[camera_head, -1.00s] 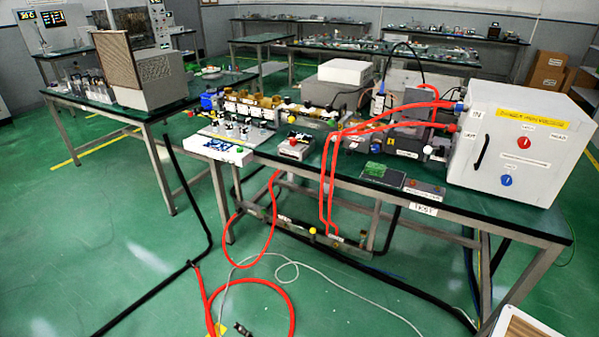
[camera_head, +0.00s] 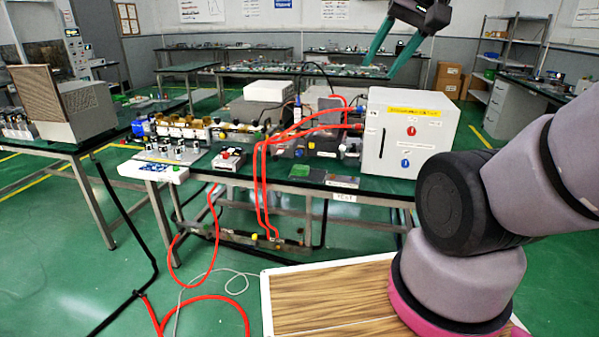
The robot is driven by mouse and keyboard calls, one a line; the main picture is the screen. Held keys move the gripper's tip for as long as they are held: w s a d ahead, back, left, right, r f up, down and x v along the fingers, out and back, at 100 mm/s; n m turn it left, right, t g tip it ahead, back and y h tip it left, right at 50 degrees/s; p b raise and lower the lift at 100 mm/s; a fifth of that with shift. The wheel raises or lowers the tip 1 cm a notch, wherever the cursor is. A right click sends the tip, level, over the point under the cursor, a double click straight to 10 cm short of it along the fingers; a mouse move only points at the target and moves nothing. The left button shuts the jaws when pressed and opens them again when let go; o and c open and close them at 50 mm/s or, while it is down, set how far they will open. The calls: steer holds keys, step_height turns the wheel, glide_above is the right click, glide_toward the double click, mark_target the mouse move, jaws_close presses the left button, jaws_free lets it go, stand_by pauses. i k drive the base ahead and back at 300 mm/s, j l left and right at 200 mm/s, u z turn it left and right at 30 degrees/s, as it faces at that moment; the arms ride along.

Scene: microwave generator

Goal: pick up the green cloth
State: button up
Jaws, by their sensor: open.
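A small green patch that looks like the green cloth (camera_head: 300,171) lies on the near edge of the middle dark-topped table (camera_head: 385,194), left of a small flat grey plate. It is too small to make out its folds. My gripper (camera_head: 380,67) shows at the top of the view, its two teal fingers apart and pointing down and left. It is open and empty, high in the picture and well away from the green cloth.
A white cabinet (camera_head: 408,134) stands on the table right of the cloth. Red hoses (camera_head: 266,190) run from it over the table's front edge to the floor. A small grey box (camera_head: 229,158) stands left of the cloth. Green floor (camera_head: 60,255) is open at left.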

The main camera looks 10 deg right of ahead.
mark_target(298, 170)
steer(key=i+u, duration=0.35)
steer(key=i, duration=0.85)
